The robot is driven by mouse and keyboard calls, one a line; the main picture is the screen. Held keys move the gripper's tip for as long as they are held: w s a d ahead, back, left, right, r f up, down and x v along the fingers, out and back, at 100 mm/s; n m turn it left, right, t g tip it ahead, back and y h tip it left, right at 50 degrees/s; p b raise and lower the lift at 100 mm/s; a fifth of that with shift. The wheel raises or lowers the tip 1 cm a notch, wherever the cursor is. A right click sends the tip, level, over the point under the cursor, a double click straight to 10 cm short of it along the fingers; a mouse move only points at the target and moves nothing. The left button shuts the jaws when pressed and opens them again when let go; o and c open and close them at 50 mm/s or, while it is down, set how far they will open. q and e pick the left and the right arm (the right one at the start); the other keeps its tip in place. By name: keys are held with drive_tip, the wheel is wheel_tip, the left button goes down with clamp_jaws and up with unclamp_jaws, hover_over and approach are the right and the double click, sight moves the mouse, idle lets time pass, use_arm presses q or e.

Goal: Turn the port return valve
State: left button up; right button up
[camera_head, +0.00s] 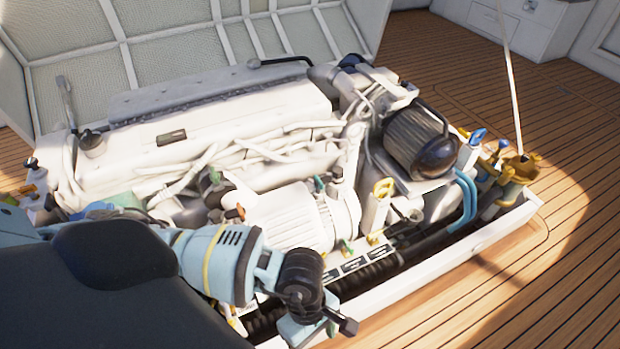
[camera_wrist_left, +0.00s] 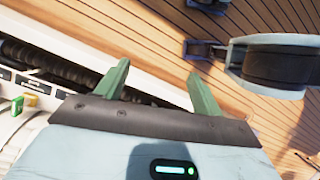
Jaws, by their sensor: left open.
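My left gripper (camera_wrist_left: 159,70) is open, its two green fingers apart with nothing between them. In the head view its light-blue body (camera_head: 312,330) is at the bottom centre, over the front edge of the engine bay; its fingers are largely hidden there. Several small valve handles show: a yellow one (camera_head: 383,188), a blue one (camera_head: 478,136), an orange one (camera_head: 240,211) and a green one (camera_head: 319,184). I cannot tell which is the port return valve. The left wrist view shows a green handle (camera_wrist_left: 17,103) at the left, apart from the fingers. My right gripper is not in view.
The white engine (camera_head: 190,140) fills the bay, with a dark cylinder (camera_head: 415,138) at its right. Black hoses (camera_head: 375,275) run inside the white front rim (camera_head: 480,245). Brass fittings (camera_head: 515,170) stand at the right corner. The wooden deck (camera_head: 560,230) at the right is clear.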

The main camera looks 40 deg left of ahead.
use_arm(q)
drive_tip(key=shift+s+d+r, duration=0.1)
drive_tip(key=shift+s+d, duration=0.1)
drive_tip(key=shift+c, duration=0.5)
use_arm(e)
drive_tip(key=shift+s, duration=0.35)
